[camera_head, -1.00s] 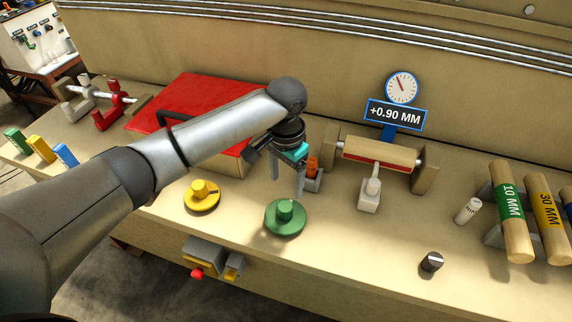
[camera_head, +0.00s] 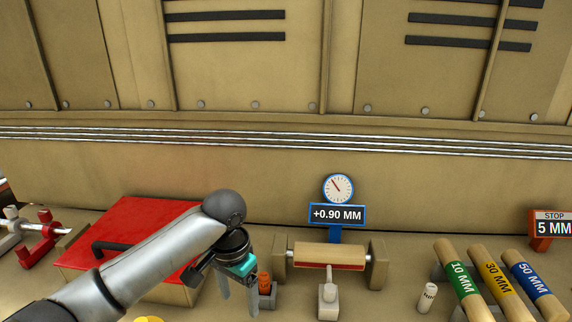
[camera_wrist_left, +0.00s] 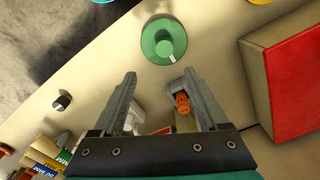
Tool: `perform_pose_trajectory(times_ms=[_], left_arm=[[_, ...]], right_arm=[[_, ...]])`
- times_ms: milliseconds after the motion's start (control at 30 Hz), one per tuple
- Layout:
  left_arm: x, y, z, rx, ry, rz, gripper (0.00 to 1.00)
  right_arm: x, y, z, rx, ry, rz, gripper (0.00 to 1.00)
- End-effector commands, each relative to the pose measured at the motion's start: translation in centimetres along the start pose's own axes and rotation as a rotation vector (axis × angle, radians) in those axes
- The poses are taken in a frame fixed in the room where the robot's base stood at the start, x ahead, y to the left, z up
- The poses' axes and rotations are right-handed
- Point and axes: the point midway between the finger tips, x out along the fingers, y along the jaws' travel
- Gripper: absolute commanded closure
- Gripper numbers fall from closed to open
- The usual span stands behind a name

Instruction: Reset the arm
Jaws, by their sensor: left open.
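My left gripper (camera_head: 238,296) is open and empty in the head view. It hangs above the bench between the red-lidded box (camera_head: 130,238) and the small orange object (camera_head: 264,284) in a grey holder. In the left wrist view its two fingers (camera_wrist_left: 160,76) stand apart with nothing between their tips. The green knob (camera_wrist_left: 163,42) shows beyond the fingertips there, and the orange object (camera_wrist_left: 182,103) shows by the right finger. My right gripper is in neither view.
A roller stand (camera_head: 330,256) with a dial gauge (camera_head: 338,188) and a +0.90 MM sign (camera_head: 337,215) is right of the gripper. Labelled rollers (camera_head: 497,280) lie further right. A red clamp (camera_head: 40,240) is far left. The panelled wall (camera_head: 250,170) rises behind the bench.

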Motion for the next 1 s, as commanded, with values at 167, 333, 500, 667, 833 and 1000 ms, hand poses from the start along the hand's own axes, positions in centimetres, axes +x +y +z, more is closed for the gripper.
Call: perform_pose_trajectory(times_ms=[167,333,500,667,833,1000], left_arm=[[2.9,4.1,1.3,0.057,0.055,0.056,0.24],[5.0,7.8,3.0,0.076,0.141,0.107,0.24],[6.3,10.2,5.1,0.047,0.221,0.139,0.24],[7.0,11.1,7.8,-0.02,0.283,0.139,0.24],[7.4,10.7,11.5,-0.117,0.321,0.102,0.24],[7.5,9.4,15.3,-0.205,0.327,0.038,0.24]], right_arm=[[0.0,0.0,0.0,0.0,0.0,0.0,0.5],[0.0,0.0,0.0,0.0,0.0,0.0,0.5],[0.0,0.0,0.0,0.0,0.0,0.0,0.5],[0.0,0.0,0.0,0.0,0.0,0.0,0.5],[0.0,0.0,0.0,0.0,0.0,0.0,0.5],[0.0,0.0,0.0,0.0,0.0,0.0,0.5]])
